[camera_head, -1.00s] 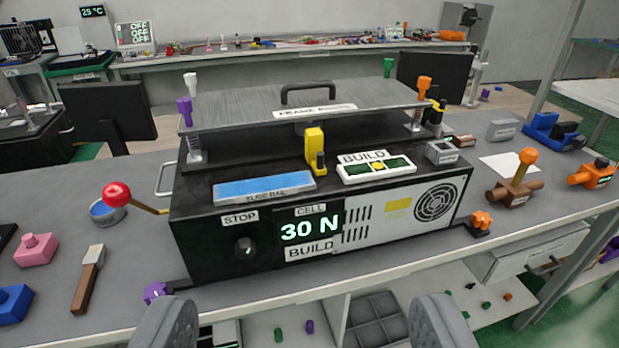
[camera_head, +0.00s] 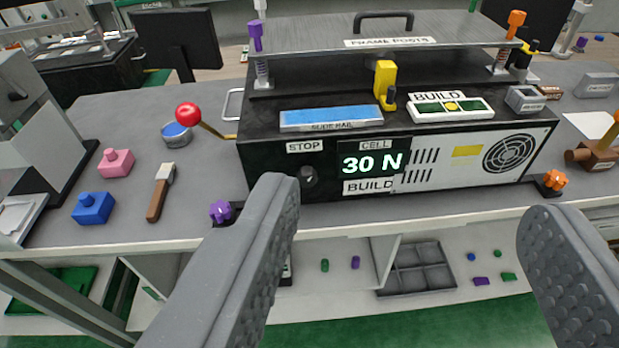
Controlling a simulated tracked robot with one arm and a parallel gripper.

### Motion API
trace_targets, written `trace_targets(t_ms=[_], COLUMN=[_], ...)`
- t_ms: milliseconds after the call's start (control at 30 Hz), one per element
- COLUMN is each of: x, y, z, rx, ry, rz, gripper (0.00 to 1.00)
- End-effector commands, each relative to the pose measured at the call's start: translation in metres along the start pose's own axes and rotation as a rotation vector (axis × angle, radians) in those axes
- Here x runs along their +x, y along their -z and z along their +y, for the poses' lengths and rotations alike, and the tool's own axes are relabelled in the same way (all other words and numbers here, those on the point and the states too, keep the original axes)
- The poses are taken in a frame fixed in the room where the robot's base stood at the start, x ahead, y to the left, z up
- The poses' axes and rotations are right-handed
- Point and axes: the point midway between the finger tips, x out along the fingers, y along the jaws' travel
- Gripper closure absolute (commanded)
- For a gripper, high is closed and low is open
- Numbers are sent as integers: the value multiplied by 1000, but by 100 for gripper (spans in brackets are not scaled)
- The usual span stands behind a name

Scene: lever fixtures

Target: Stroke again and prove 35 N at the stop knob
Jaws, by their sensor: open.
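The black press machine (camera_head: 268,168) stands on the bench. Its cell display (camera_head: 372,163) reads 30 N, with a BUILD label under it. The black stop knob (camera_head: 309,177) sits left of the display, under the STOP label (camera_head: 304,146). A lever with a red ball (camera_head: 188,114) sticks out from the machine's left side, its rod sloping down to the machine. My gripper (camera_head: 405,220) is open and empty in front of the machine. Its left finger reaches up to just below the stop knob in the picture; I cannot tell the gap in depth.
A purple star knob (camera_head: 221,211) and an orange one (camera_head: 555,180) flank the machine's front foot. A brush (camera_head: 160,192), a pink block (camera_head: 116,162) and a blue block (camera_head: 93,207) lie on the left bench. A sorting tray (camera_head: 418,266) sits on the shelf below.

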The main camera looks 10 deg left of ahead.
Motion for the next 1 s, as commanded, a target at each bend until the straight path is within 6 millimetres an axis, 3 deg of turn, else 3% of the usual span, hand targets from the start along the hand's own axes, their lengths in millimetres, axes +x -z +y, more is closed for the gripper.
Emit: trace_targets(t_ms=[400,467,567,667,767,1000], x=[0,0,9,35,74,154], y=[0,0,-3,-14,-33,-98], z=[0,0,2,8,15,15], rx=[0,0,-3,-13,-33,-89], ry=[0,0,-3,-11,-16,20], rz=[0,0,1,5,18,75], gripper=[40,51,51,51,51,51])
